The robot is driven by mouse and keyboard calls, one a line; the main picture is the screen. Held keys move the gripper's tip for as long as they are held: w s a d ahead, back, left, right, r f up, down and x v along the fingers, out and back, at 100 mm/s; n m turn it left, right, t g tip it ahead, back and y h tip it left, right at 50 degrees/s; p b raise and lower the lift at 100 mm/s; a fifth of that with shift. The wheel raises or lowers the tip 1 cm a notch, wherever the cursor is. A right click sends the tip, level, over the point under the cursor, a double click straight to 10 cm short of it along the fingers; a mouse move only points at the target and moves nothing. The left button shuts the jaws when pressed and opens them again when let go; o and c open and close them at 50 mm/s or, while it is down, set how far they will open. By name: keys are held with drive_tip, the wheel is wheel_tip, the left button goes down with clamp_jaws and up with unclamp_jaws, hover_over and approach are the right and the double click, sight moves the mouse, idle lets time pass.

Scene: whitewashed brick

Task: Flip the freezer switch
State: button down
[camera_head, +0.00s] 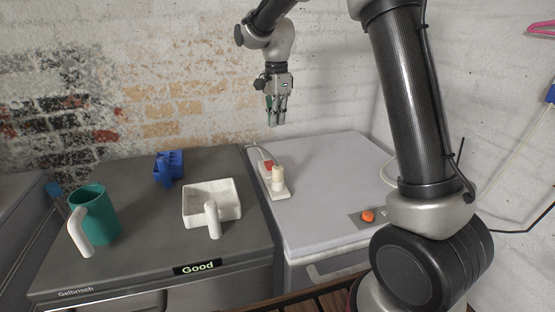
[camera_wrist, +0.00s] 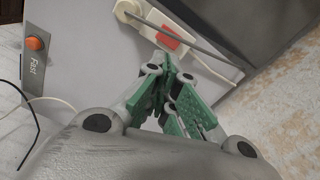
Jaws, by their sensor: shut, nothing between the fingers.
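An orange-red switch (camera_head: 368,216) sits on a small grey plate on the front right part of the light grey freezer (camera_head: 325,190). In the wrist view the same switch (camera_wrist: 35,43) is at the upper left, on a plate that reads "Fast". My gripper (camera_head: 277,122) hangs above the back of the freezer, pointing down, well apart from the switch. Its green-padded fingers (camera_wrist: 172,75) are shut and empty. In the wrist view they overlap the lid near the white power strip.
The white power strip (camera_head: 281,193) with a red rocker and a plug lies on the freezer's left side. A brick wall stands behind.

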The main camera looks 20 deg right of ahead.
sight(270, 165)
drive_tip(key=m, duration=0.3)
idle(0.4)
wheel_tip(270, 165, down, 14)
drive_tip(key=shift+s+r, duration=0.1)
idle(0.3)
